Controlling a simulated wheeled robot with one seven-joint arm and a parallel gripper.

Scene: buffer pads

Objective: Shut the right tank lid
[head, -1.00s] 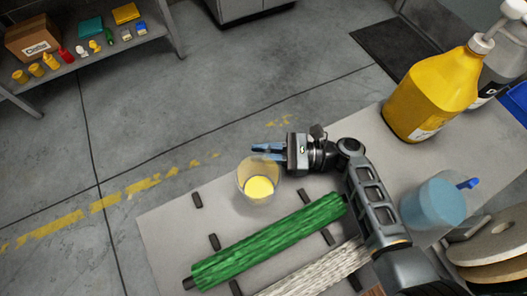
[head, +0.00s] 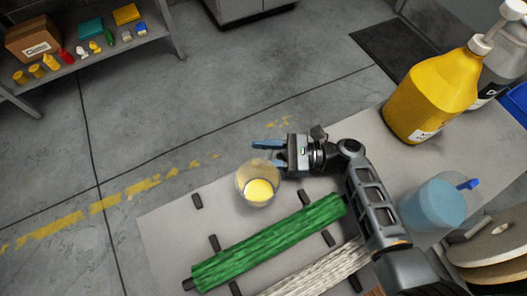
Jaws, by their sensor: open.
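I cannot make out any tank or tank lid in the head view. My gripper (head: 264,153) is open, its two blue fingers spread and pointing left, with nothing between them. It is just above and behind a clear cup (head: 244,178) of yellow liquid in the picture. The lower finger is close to the cup's rim; I cannot tell whether it touches. My arm reaches in from the lower right.
A green roller (head: 270,243) and a whitish roller (head: 320,272) lie on the grey bench (head: 165,230). A yellow pump jug (head: 430,95), a container of blue liquid (head: 432,205) and round pads (head: 495,240) are at right. A shelf (head: 95,55) stands far left.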

